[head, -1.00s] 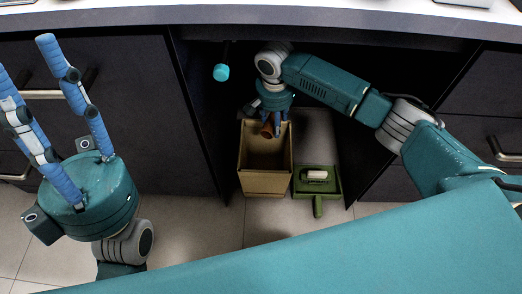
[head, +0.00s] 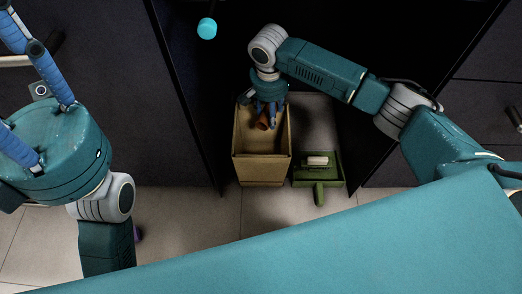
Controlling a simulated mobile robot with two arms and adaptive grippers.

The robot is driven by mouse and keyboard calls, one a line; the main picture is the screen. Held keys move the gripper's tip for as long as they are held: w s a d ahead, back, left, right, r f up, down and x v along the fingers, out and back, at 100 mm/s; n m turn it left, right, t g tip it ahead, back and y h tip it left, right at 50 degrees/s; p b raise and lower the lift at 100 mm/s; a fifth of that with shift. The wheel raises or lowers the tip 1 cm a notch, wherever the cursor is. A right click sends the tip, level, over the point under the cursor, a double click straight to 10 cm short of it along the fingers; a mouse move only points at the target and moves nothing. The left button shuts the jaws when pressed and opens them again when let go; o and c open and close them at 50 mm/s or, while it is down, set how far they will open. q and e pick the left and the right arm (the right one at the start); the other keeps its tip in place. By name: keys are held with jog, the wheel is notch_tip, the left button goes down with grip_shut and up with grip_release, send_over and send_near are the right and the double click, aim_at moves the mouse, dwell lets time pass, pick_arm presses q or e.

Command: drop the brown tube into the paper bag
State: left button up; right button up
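The brown paper bag (head: 262,167) stands upright and open at the top on the floor of the open space under the vanity. My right gripper (head: 267,116) points down into the bag's mouth. The brown tube (head: 263,122) is between its fingers, tilted, inside the outline of the bag's opening. The fingers look shut on it, though they hide part of it. My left gripper (head: 22,100) is at the left edge, its blue fingers spread apart and empty; the frame edge cuts off part of them.
A green dustpan-like tray (head: 334,182) with a small pale item (head: 317,161) lies right of the bag. A turquoise-ended object (head: 207,28) shows at upper left of the opening. Dark cabinet fronts (head: 100,110) flank the space.

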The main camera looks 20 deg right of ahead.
jog(key=o, duration=0.8)
jog(key=r, duration=0.8)
jog(key=s+a+r, duration=0.1)
jog(key=r, duration=0.3)
jog(key=shift+s, duration=0.1)
